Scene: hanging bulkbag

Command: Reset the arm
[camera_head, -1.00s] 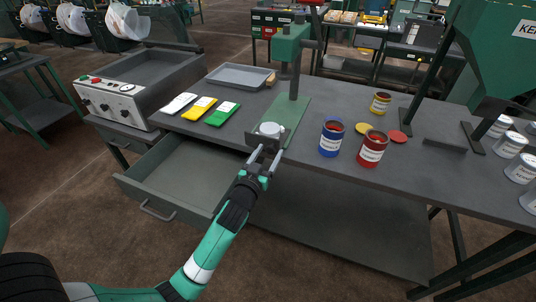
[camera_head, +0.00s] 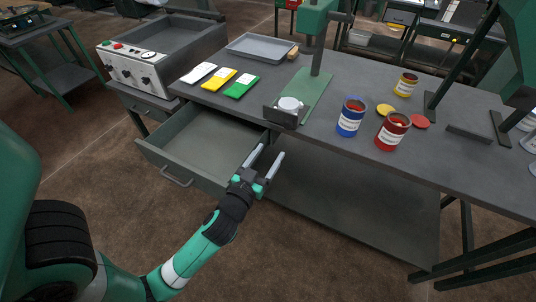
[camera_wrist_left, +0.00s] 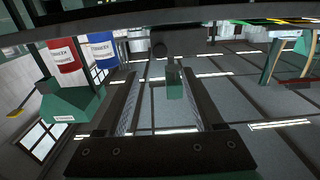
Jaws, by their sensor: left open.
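My left arm (camera_head: 200,248) comes in from the lower left of the head view. Its gripper (camera_head: 265,160) is open and empty, in front of the workbench (camera_head: 400,175) and beside the open drawer (camera_head: 205,148). In the left wrist view the two fingers (camera_wrist_left: 173,105) stand apart with nothing held between them. My right gripper does not show.
A green press (camera_head: 312,85) holds a small white can (camera_head: 289,105) at its base. A blue can (camera_head: 350,117), a red can (camera_head: 392,131) and a yellow can (camera_head: 405,84) stand to its right. A grey tray (camera_head: 262,47) lies behind. The floor in front is clear.

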